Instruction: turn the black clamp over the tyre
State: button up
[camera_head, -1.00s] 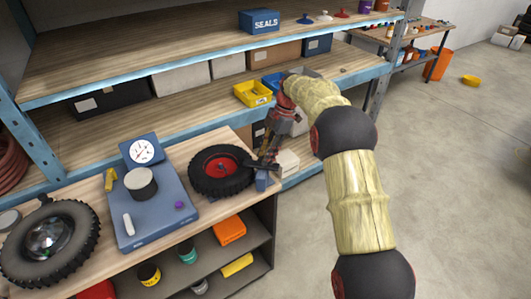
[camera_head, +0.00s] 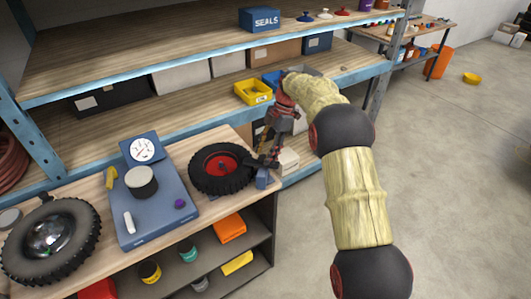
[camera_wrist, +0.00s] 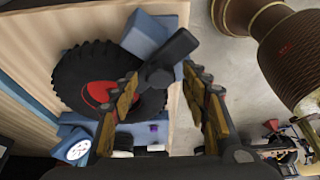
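The tyre (camera_head: 208,184), black with a red hub, lies flat at the bench's right end. It also shows in the wrist view (camera_wrist: 75,75). The black clamp (camera_wrist: 175,52) is a dark bar in the wrist view. It crosses the tyre's right side, with its lower end between my fingertips. A blue block (camera_wrist: 146,32) lies beside the tyre, partly behind the clamp. My gripper (camera_head: 264,158) points down at the tyre's right edge. In the wrist view my fingers (camera_wrist: 160,72) stand apart on either side of the clamp's end; I cannot tell whether they press on it.
Another tyre (camera_head: 78,222) lies farther left. A yellow bin (camera_head: 252,93) sits on the shelf behind my gripper. Open floor (camera_head: 460,190) lies to the right.

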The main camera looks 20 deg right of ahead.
jog(key=v, duration=1.2)
dwell(0.5)
